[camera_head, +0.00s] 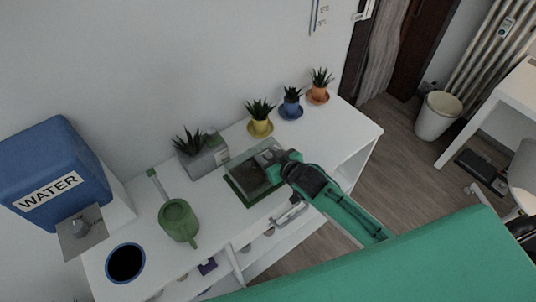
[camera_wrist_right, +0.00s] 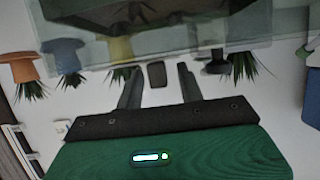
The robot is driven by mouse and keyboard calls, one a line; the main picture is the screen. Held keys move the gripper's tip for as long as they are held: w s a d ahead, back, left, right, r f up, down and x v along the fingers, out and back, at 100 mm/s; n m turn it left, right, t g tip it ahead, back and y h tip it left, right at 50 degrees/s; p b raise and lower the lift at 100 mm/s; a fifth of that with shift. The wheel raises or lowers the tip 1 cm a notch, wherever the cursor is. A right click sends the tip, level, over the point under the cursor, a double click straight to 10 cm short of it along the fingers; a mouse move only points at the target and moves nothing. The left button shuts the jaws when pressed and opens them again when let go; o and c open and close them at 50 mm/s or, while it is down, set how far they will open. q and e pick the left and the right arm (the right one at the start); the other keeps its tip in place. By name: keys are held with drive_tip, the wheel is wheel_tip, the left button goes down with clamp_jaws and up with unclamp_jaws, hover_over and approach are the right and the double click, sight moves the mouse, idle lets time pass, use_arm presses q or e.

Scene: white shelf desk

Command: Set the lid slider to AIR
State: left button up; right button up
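A green tray (camera_head: 236,191) with a clear, smoky lid (camera_head: 243,168) sits on the white shelf desk. The lid spans the top of the right wrist view (camera_wrist_right: 100,48). My right gripper (camera_head: 268,157) is over the lid's far right part. In the wrist view its two dark fingers (camera_wrist_right: 158,84) are spread apart. A small dark block (camera_wrist_right: 156,74), apparently the slider knob, shows between the fingers with gaps on both sides. I cannot read any AIR mark or the slider's setting. My left gripper is not in view.
Yellow (camera_head: 261,128), blue (camera_head: 291,110) and orange (camera_head: 318,94) plant pots stand behind the lid. A grey planter (camera_head: 205,160) is left of it. A green watering can (camera_head: 178,220) and a blue WATER tank (camera_head: 52,172) stand further left.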

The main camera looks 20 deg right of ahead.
clamp_jaws()
drive_tip(key=shift+w+d+p, duration=0.1)
drive_tip(key=shift+w+d, duration=0.15)
drive_tip(key=shift+d, duration=0.45)
drive_tip(key=shift+w+d+p, duration=0.15)
drive_tip(key=shift+w+d, duration=0.1)
drive_tip(key=shift+d, duration=0.45)
drive_tip(key=shift+w+d+p, duration=0.1)
drive_tip(key=shift+w+d, duration=0.15)
drive_tip(key=shift+d, duration=0.45)
drive_tip(key=shift+a, duration=0.1)
unclamp_jaws()
drive_tip(key=shift+s, duration=0.1)
drive_tip(key=b+v, duration=0.2)
drive_tip(key=v, duration=1.1)
drive_tip(key=shift+s+r, duration=0.2)
drive_tip(key=shift+s, duration=0.05)
